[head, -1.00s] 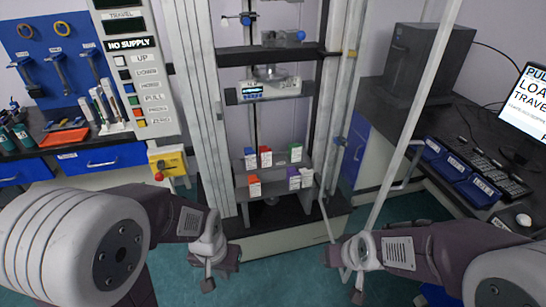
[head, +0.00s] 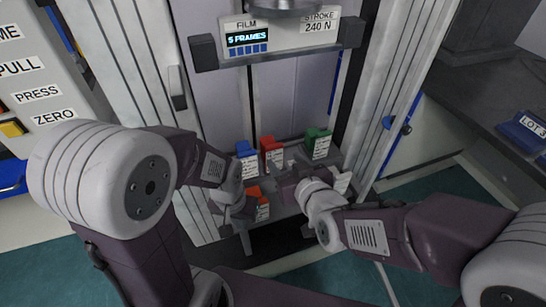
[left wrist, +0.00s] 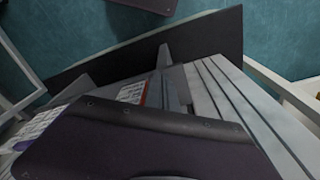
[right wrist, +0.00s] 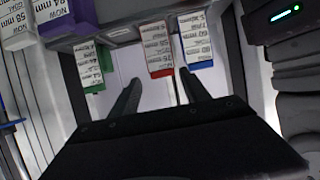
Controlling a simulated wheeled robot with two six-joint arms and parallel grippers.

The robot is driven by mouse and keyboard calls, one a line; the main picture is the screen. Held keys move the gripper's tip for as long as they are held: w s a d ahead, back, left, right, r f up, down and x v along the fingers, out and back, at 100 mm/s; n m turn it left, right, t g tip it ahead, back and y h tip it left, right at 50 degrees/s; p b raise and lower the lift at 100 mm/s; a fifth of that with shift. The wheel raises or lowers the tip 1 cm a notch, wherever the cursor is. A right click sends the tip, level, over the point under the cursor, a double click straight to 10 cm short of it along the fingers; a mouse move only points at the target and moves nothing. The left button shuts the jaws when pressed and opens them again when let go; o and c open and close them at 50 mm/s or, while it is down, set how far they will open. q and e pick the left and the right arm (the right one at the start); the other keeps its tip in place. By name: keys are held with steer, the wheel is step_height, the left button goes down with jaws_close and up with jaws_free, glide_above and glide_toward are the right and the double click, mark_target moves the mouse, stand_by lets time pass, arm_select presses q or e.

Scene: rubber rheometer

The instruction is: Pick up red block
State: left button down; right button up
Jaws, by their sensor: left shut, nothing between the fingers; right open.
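The red block (head: 272,152), with a white label, stands on the shelf of the test frame between the blue block (head: 246,150) and the green block (head: 318,143). My right gripper (head: 288,167) is open and empty just in front of it. In the right wrist view the red block (right wrist: 157,52) shows ahead, between the lines of the two open fingers (right wrist: 160,80); contact is not visible. The blue block (right wrist: 195,45) is close beside the right-hand finger. My left gripper (head: 245,240) is shut and empty, low at the shelf's front near the orange block (head: 258,203).
The green block (right wrist: 90,68), a purple block (right wrist: 66,18) and a white block (right wrist: 15,22) show in the right wrist view. My right arm partly hides the front row in the head view. The machine's crosshead (head: 280,42) is above the shelf, with upright columns (head: 385,90) either side.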

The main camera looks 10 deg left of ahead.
mark_target(275, 152)
steer(key=p+x, duration=0.2)
steer(key=x, duration=0.1)
steer(key=shift+w+a+f, duration=0.1)
steer(key=shift+f, duration=0.15)
steer(key=shift+b+x, duration=0.85)
steer(key=shift+x, duration=1.95)
steer(key=shift+r, duration=0.1)
steer(key=shift+c, duration=0.6)
jaws_close()
